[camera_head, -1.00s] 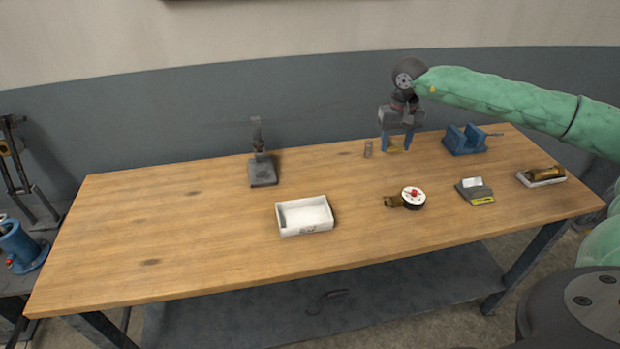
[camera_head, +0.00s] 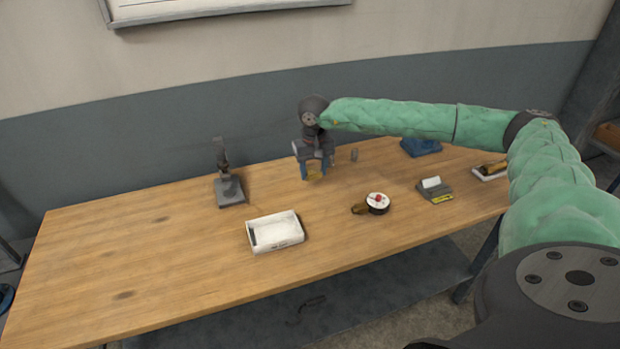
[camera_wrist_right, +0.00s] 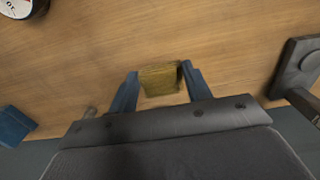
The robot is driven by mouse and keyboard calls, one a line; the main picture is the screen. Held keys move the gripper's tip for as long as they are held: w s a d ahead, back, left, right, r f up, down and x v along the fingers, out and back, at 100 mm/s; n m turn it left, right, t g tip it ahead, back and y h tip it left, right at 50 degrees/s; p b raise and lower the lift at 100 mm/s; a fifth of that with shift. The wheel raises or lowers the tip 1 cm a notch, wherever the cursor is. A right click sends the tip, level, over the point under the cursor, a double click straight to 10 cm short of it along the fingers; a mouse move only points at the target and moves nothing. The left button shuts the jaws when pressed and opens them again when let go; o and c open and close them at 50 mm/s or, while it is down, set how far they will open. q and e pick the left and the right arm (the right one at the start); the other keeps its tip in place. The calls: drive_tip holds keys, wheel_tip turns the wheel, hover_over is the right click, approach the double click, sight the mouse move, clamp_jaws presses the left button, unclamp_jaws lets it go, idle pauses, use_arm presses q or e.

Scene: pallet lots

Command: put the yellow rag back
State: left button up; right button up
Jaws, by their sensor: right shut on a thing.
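The yellow rag (camera_wrist_right: 160,79) is a small folded yellow piece between the blue fingers of my right gripper (camera_wrist_right: 158,88). In the head view the right gripper (camera_head: 314,175) points down over the back of the wooden table, and the rag (camera_head: 315,177) shows small between its fingertips. The gripper is shut on the rag. I cannot tell how far the rag is above the wood. My left gripper is in neither view.
A dark stand (camera_head: 229,192) is left of the gripper, and a small metal cylinder (camera_head: 354,155) is right. A white tray (camera_head: 276,246) lies nearer the front. A round gauge (camera_head: 377,203), grey device (camera_head: 434,190) and blue vise (camera_head: 420,147) stand right. The table's left part is clear.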

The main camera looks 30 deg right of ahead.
sight(310, 173)
drive_tip(key=shift+w+a+f, duration=0.3)
drive_tip(key=shift+w+a, duration=0.05)
drive_tip(key=shift+a, duration=0.15)
drive_tip(key=shift+f+p, duration=0.4)
drive_tip(key=shift+f, duration=0.2)
wheel_tip(310, 173, down, 2)
drive_tip(key=shift+f+p, duration=0.1)
drive_tip(key=shift+p, duration=0.3)
drive_tip(key=shift+f, duration=0.3)
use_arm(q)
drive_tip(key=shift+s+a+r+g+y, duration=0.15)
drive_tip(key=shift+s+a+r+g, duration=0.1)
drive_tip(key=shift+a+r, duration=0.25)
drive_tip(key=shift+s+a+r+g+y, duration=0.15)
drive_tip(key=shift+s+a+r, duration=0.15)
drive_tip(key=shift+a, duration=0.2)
use_arm(e)
drive_tip(key=shift+f, duration=0.1)
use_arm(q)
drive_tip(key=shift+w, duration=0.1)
use_arm(e)
drive_tip(key=shift+f, duration=0.1)
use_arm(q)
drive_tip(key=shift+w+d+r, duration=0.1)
use_arm(e)
drive_tip(key=o, duration=0.9)
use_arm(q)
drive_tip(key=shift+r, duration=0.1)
